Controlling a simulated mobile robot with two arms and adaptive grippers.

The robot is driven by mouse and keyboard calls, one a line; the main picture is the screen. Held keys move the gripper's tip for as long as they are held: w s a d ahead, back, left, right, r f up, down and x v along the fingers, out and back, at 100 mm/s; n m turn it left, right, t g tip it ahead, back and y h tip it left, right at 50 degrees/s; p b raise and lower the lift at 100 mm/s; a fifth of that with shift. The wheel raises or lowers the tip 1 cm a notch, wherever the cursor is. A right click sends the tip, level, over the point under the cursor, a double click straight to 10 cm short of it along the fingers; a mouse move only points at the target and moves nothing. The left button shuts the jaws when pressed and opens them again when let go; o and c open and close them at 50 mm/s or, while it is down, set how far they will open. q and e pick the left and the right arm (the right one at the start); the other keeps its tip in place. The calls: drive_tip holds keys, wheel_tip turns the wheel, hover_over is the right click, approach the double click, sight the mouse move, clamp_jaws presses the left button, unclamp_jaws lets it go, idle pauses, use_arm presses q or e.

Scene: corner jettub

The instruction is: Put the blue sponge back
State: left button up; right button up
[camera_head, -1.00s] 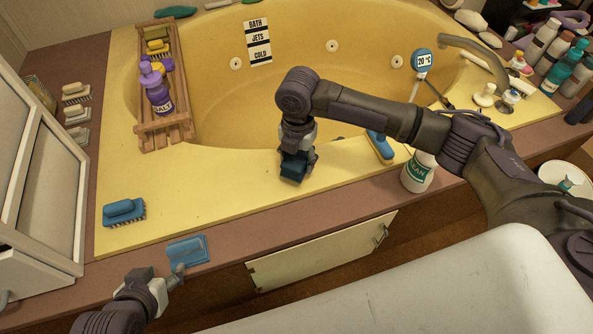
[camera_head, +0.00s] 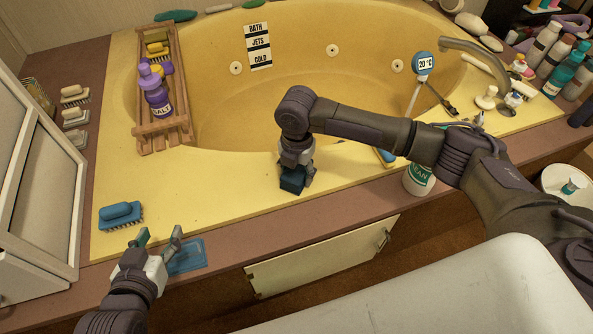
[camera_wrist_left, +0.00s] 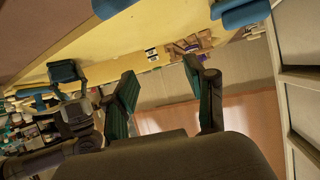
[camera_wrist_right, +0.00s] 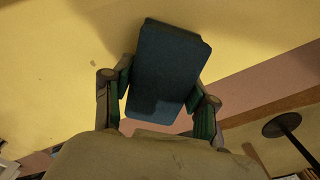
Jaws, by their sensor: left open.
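The dark blue sponge (camera_head: 292,180) is between the fingers of my right gripper (camera_head: 296,172), over the yellow tub rim near its front edge. In the right wrist view the sponge (camera_wrist_right: 168,70) fills the space between the fingers. A gap beneath it cannot be judged. My left gripper (camera_head: 158,240) is open and empty, above the front ledge. Its spread fingers show in the left wrist view (camera_wrist_left: 165,95). A flat blue square piece (camera_head: 190,258) lies on the brown ledge just right of the left gripper, partly covered by its finger.
A blue brush (camera_head: 121,214) lies on the left rim corner. Another blue-topped brush (camera_head: 385,157) is partly behind my right arm. A white bottle (camera_head: 418,180) stands on the ledge. A wooden rack (camera_head: 150,128) with a purple bottle (camera_head: 155,95) spans the tub's left side.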

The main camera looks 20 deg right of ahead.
drive_tip(key=o, duration=0.4)
